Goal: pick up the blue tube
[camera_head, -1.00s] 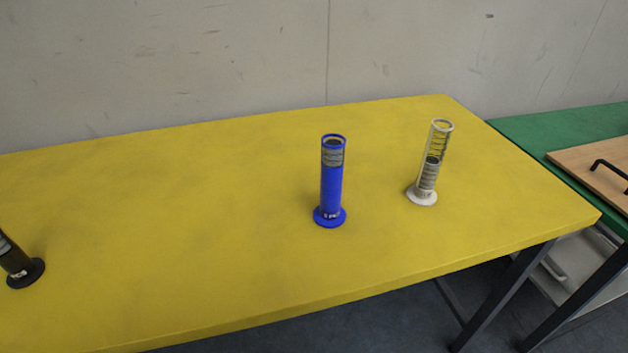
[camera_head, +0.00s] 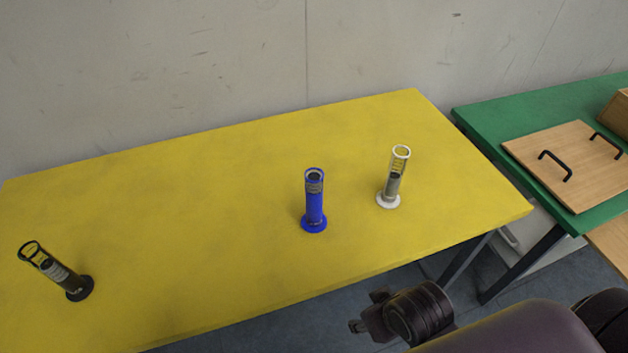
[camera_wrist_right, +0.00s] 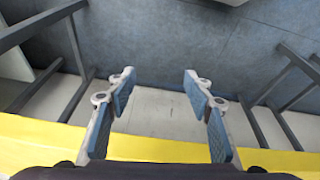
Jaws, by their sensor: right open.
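The blue tube (camera_head: 314,205) stands upright on its round blue base on the yellow table (camera_head: 190,180), right of the middle. My right arm comes in at the lower right of the head view, with its wrist in front of the table's front edge. In the right wrist view my right gripper (camera_wrist_right: 160,85) is open and empty, with its two blue-padded fingers apart over the floor and the yellow table edge. The blue tube does not show in that view. My left gripper is in neither view.
A clear tube with a white base (camera_head: 390,180) stands close to the right of the blue one. A black tube (camera_head: 58,272) stands at the far left. A green table (camera_head: 490,115) with a wooden board (camera_head: 570,165) stands at the right. Dark table legs flank the floor.

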